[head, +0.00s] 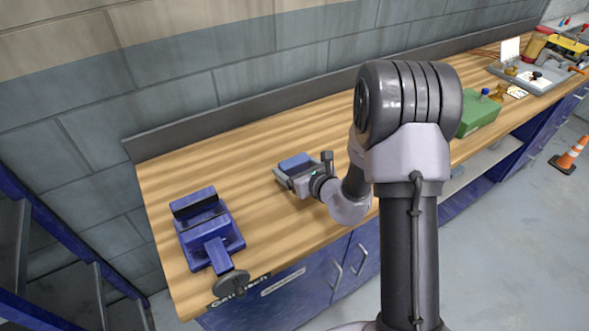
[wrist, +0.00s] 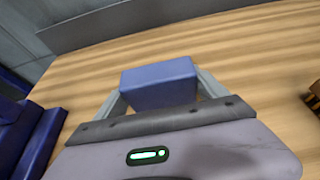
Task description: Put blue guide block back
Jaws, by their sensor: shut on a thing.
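The blue guide block (head: 295,162) is a plain blue block in the head view, at the end of my arm over the left half of the wooden bench. My gripper (head: 293,168) is shut on it. In the wrist view the block (wrist: 158,80) sits between the two grey fingers of my gripper (wrist: 160,88), one finger at each side. The bench surface shows beyond it. Whether the block touches the bench or hangs above it I cannot tell.
A dark blue vise (head: 208,235) stands on the bench at the left; its edge shows in the wrist view (wrist: 25,135). A green box (head: 478,116) and a grey tray (head: 535,78) stand farther right. A backboard (head: 230,107) runs along the wall. Bare wood lies between vise and gripper.

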